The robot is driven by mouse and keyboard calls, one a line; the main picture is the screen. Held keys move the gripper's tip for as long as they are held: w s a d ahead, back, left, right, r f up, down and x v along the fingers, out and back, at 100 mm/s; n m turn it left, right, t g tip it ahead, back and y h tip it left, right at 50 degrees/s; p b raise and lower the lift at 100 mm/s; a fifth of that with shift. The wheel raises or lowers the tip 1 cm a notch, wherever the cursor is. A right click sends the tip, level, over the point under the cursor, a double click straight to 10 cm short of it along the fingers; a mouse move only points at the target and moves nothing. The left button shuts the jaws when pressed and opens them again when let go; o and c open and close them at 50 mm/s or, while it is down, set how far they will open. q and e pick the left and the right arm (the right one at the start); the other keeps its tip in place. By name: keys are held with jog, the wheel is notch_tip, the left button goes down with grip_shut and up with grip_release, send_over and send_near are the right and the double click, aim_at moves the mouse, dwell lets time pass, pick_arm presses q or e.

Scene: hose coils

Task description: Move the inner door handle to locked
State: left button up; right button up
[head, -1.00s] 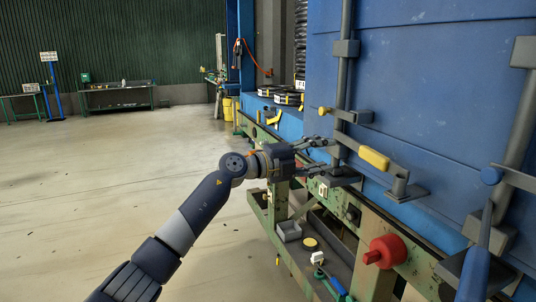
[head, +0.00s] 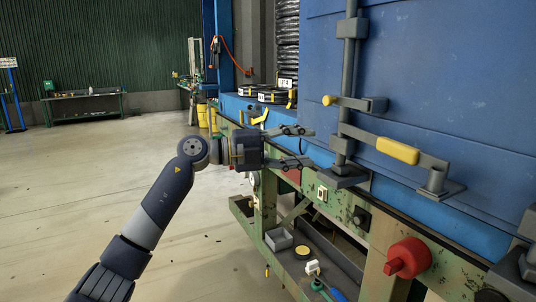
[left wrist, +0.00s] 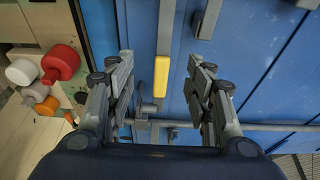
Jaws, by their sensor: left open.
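The door handle is a grey lever with a yellow grip (head: 397,151), low on the blue door. It runs from a vertical grey rod (head: 350,75) to the right, its far end at a grey bracket (head: 437,183). My left gripper (head: 311,147) is open and empty, left of the rod and apart from the grip in the head view. In the left wrist view the yellow grip (left wrist: 161,76) appears between the spread fingers (left wrist: 163,68), beyond them. My right gripper is not in view.
A red knob (head: 408,258) sticks out from the green frame (head: 335,207) below. Coils (head: 276,95) lie on the blue ledge behind the gripper. The floor at left is clear.

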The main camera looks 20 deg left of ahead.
pick_arm(q)
jog(key=s+b+v, duration=0.1)
jog(key=b+v, duration=0.2)
jog(key=v, duration=0.6)
jog(key=shift+s+r, duration=0.25)
jog(key=shift+r, duration=0.1)
jog(key=shift+w, duration=0.15)
jog(key=shift+d, duration=0.15)
